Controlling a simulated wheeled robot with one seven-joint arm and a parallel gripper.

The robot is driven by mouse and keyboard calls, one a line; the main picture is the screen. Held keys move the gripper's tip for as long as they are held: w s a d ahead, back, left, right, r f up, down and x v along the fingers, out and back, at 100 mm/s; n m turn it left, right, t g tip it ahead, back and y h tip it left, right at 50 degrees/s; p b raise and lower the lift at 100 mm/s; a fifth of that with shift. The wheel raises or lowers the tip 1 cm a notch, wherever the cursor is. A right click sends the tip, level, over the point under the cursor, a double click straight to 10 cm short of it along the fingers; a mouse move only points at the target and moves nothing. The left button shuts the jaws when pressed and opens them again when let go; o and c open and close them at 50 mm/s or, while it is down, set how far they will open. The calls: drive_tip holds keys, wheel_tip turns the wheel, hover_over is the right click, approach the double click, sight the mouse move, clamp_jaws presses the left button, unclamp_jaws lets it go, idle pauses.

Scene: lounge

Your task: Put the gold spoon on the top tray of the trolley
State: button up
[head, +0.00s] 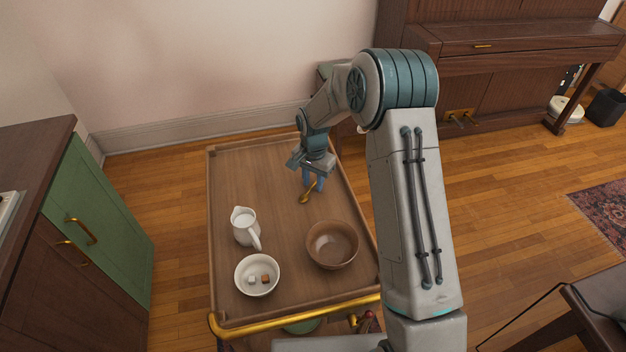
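The gold spoon (305,197) is over the top tray (262,170) of the wooden trolley, towards its right side. Its bowl end points down and left, and its handle runs up to my gripper's fingers. My gripper (313,183) points down above the tray, with its two blue fingers at the spoon's handle. The view is too small to tell whether the fingers grip the handle, or whether the spoon rests on the tray or hangs just above it.
A white jug (244,226), a white bowl (257,287) with small cubes and a brown bowl (346,259) stand on the tray's near half. A gold handle (290,316) runs along its near edge. The tray's far left is clear. A green cabinet (105,221) stands left.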

sight(313, 184)
drive_tip(key=s+d+r+n, duration=0.1)
drive_tip(key=s+d+r, duration=0.15)
drive_tip(key=r, duration=0.65)
drive_tip(key=s+d+r, duration=0.1)
drive_tip(key=s+r, duration=0.2)
drive_tip(key=r, duration=0.6)
drive_tip(key=s+d+r+n+t, duration=0.1)
drive_tip(key=s+d, duration=0.3)
drive_tip(key=s, duration=0.8)
drive_tip(key=s+d+r+n+t, duration=0.1)
drive_tip(key=s+d+r+n, duration=0.2)
drive_tip(key=s, duration=0.9)
drive_tip(key=shift+d+n+t+p, duration=0.3)
drive_tip(key=shift+d+n, duration=0.2)
drive_tip(key=shift+n, duration=0.3)
